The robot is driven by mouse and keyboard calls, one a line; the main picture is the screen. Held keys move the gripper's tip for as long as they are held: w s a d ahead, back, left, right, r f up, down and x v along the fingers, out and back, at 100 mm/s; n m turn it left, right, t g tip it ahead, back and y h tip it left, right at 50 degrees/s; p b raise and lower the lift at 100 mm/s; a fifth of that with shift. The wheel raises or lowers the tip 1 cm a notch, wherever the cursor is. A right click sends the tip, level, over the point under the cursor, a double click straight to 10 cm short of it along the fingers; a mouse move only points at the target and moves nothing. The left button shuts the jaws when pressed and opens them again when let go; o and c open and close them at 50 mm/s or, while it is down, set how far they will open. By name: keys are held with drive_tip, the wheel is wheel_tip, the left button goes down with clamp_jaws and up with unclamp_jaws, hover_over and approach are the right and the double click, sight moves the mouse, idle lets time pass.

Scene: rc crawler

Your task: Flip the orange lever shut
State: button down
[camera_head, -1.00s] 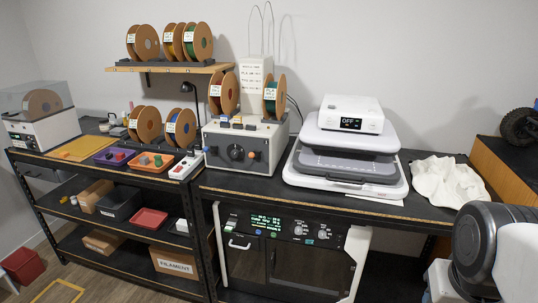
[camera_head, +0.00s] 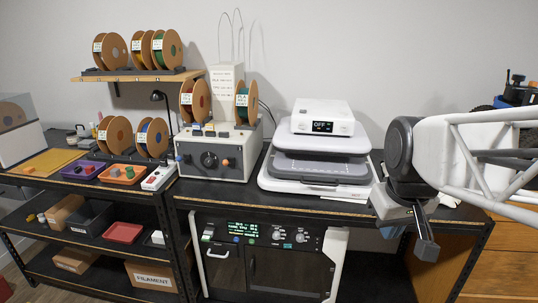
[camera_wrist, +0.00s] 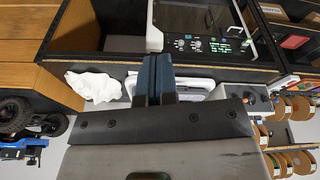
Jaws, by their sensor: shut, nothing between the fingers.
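A small orange part (camera_head: 226,162) shows on the front of the grey machine (camera_head: 240,152), right of its black dial, in the head view. It is too small to tell for certain that it is the lever, or which way it is set. My gripper (camera_head: 427,248) hangs at the right, in front of the bench edge and well apart from the grey machine. Its dark fingers are together and empty.
A white press (camera_head: 318,150) with an OFF display stands between the grey machine and my arm. A crumpled white cloth (camera_wrist: 93,85) lies on the bench. Filament spools (camera_head: 115,135) and small trays (camera_head: 122,174) stand left. An oven-like unit (camera_head: 265,262) sits below the bench.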

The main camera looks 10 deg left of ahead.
drive_tip(key=w+a+r+n, duration=0.4)
drive_tip(key=w+a, duration=0.3)
drive_tip(key=w, duration=0.5)
drive_tip(key=n+y, duration=0.2)
drive_tip(key=n, duration=0.9)
hover_over(227, 162)
drive_tip(key=s+d, duration=0.3)
drive_tip(key=shift+w+a+f, duration=0.1)
drive_tip(key=shift+a+f, duration=0.05)
drive_tip(key=shift+a, duration=0.05)
drive_tip(key=shift+f, duration=0.1)
drive_tip(key=x, duration=1.3)
drive_tip(key=shift+s+a+f, duration=0.1)
drive_tip(key=shift+s+f, duration=0.1)
drive_tip(key=shift+f, duration=0.25)
